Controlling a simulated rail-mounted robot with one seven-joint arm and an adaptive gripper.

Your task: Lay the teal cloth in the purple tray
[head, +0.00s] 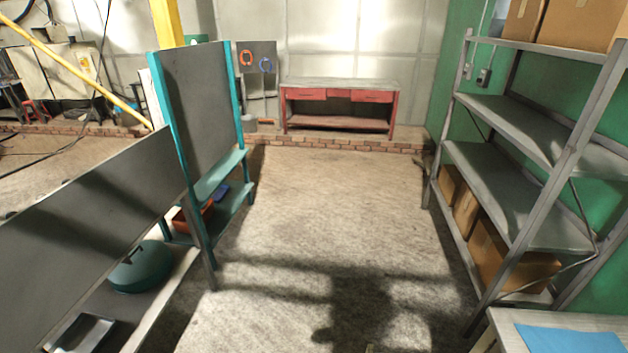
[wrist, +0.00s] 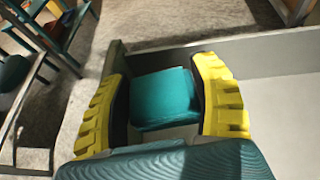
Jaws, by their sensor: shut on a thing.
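The teal cloth (wrist: 162,92) is a folded piece between the two yellow-padded fingers of my gripper (wrist: 165,105) in the wrist view. My gripper is shut on it. A ridged teal surface (wrist: 170,164) fills the bottom of that view, close to the camera; I cannot tell whether it is part of the same cloth. Behind the fingers is a pale grey surface with a raised edge. My gripper does not show in the head view. I see no purple tray in either view.
A pale table (head: 508,336) with a bright blue sheet (head: 570,341) stands at the head view's bottom right. A grey shelf rack (head: 520,190) with cardboard boxes is on the right, a teal rack (head: 240,160) on the left. The floor between them is clear. A red workbench (head: 340,105) stands behind.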

